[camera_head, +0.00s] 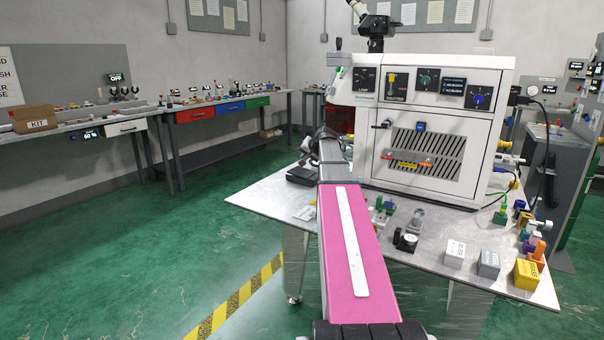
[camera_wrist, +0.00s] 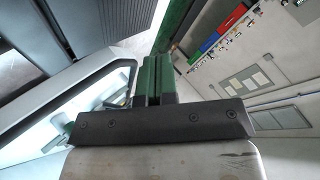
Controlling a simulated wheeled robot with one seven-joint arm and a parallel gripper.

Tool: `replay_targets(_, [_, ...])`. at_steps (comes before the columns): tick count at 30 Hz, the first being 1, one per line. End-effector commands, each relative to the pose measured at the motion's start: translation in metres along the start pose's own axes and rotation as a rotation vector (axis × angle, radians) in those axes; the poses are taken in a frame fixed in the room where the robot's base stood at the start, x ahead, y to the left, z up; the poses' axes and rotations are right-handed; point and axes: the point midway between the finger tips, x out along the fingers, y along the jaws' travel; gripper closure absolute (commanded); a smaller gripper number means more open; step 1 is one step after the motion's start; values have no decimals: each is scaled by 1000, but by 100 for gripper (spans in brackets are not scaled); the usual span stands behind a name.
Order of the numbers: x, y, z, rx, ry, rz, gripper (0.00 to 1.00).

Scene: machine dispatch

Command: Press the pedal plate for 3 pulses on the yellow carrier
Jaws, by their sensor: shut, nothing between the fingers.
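My gripper (camera_wrist: 155,82) is shut and empty in the wrist view, its two green fingers together. In the head view my arm reaches forward to the left end of the white machine (camera_head: 438,92), and the fingertips are hidden there. A yellow block with dark lettering (camera_head: 526,275), perhaps the yellow carrier, sits at the table's front right corner, beside a grey block (camera_head: 489,264) and a white block (camera_head: 455,254). I cannot tell for sure which thing is the pedal plate; a flat dark piece (camera_head: 303,176) lies on the table left of my arm.
A long bench with drawers (camera_head: 195,115) runs along the left wall. The green floor at left is clear.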

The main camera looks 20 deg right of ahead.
Motion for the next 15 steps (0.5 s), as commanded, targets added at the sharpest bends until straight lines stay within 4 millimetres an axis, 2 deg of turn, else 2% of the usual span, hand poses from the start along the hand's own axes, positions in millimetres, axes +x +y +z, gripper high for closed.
replay_targets(6, [16, 12, 12, -1, -1, 1, 100])
replay_targets(15, [24, 17, 17, -1, 0, 0, 100])
